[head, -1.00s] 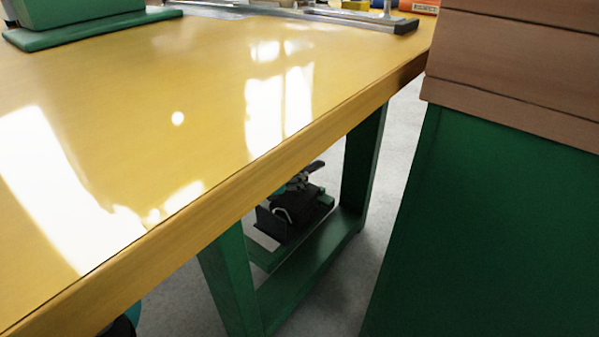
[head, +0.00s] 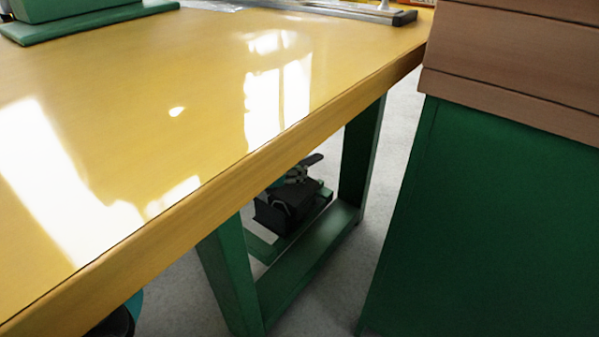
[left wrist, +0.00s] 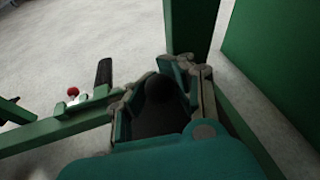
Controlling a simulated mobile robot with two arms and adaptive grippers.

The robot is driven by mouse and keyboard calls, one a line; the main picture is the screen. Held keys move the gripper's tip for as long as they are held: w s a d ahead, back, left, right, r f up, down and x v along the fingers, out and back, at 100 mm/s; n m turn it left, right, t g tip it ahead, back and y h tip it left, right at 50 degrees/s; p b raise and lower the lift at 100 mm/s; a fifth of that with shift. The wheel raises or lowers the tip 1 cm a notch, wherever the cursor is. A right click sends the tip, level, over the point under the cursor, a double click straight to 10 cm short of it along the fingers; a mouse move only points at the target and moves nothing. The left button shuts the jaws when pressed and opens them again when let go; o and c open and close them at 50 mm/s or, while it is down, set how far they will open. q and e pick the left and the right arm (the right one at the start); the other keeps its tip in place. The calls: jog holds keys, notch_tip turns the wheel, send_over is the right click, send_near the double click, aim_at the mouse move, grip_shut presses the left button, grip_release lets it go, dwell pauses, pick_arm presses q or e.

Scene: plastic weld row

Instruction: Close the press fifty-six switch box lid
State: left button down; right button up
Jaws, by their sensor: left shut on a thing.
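Under the table, a black box (head: 275,217), which I take to be the press fifty-six switch box, rests on the green frame. A dark flat piece (head: 311,160) sticks up above it at a tilt; I cannot tell for sure that it is the lid. My left gripper (head: 295,176) is at the top of the box, small and partly hidden by the table edge. In the left wrist view its two fingers (left wrist: 163,88) stand on both sides of a dark thing (left wrist: 158,112), shut on it. Which part it is cannot be made out. My right gripper is in no view.
The yellow table (head: 190,60) covers the space above the box. Green table legs (head: 362,150) stand close by, and a green cabinet (head: 490,220) is at right. A red knob (left wrist: 73,91) shows in the left wrist view. Grey floor is clear between table and cabinet.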

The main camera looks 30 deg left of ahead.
pick_arm(q)
jog(key=shift+s+a+f, duration=0.3)
jog(key=shift+a+f, duration=0.05)
jog(key=shift+f, duration=0.25)
jog(key=c, duration=1.2)
grip_release()
jog(key=shift+a, duration=0.15)
jog(key=shift+o, duration=0.8)
jog(key=shift+r, duration=0.15)
jog(key=shift+d+r, duration=0.1)
jog(key=shift+d, duration=0.15)
jog(key=v, duration=1.2)
